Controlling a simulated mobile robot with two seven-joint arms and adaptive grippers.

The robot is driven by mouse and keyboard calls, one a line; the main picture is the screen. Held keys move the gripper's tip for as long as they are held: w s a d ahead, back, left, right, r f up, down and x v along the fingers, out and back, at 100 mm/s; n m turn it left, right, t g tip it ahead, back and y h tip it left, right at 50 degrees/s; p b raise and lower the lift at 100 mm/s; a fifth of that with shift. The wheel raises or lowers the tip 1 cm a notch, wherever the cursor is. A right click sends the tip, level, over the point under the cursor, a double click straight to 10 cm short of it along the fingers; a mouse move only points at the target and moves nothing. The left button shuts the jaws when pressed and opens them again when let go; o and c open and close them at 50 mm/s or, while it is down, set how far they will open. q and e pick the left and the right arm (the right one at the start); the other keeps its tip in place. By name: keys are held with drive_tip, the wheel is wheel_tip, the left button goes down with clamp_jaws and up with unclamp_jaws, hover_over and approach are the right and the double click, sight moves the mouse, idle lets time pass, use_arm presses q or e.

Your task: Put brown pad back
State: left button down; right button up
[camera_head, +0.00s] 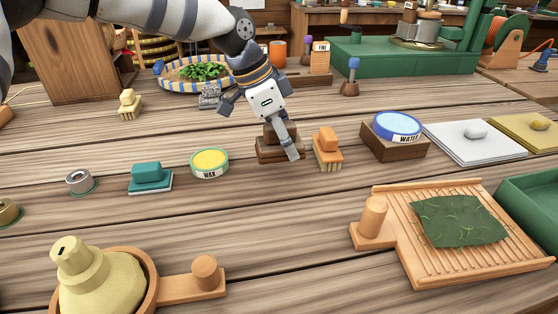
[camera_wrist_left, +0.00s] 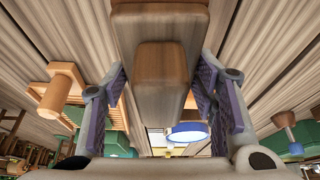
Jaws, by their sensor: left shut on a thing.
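The brown pad (camera_head: 267,154), a dark wooden block with a smaller handle block on top, is near the middle of the table. My left gripper (camera_head: 278,137) comes down over it and is shut on its handle. One finger covers part of the pad's right side. In the left wrist view the pad (camera_wrist_left: 160,68) lies between the two fingers of the gripper (camera_wrist_left: 162,90). I cannot tell whether its base touches the table. My right gripper is not in view.
An orange brush (camera_head: 328,148) stands close right of the pad, the wax tin (camera_head: 210,162) to its left. The water dish (camera_head: 397,126) on a brown block is further right. A ribbed wooden tray (camera_head: 440,266) with a green sheet lies front right. The front middle table is clear.

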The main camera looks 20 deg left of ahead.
use_arm(q)
hover_over(284, 170)
drive_tip(key=s, duration=0.1)
drive_tip(key=f, duration=0.4)
drive_tip(key=shift+s+a+f+b, duration=0.1)
drive_tip(key=shift+s+a+b, duration=0.1)
drive_tip(key=shift+a+b, duration=0.1)
drive_tip(key=shift+w+a+f, duration=0.15)
drive_tip(key=shift+f, duration=0.65)
drive_tip(key=shift+w+a+f, duration=0.1)
drive_tip(key=shift+a+f, duration=0.05)
drive_tip(key=shift+f, duration=0.6)
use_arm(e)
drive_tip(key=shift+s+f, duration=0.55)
use_arm(q)
drive_tip(key=shift+f, duration=0.2)
drive_tip(key=c, duration=0.6)
unclamp_jaws()
drive_tip(key=shift+c, duration=0.2)
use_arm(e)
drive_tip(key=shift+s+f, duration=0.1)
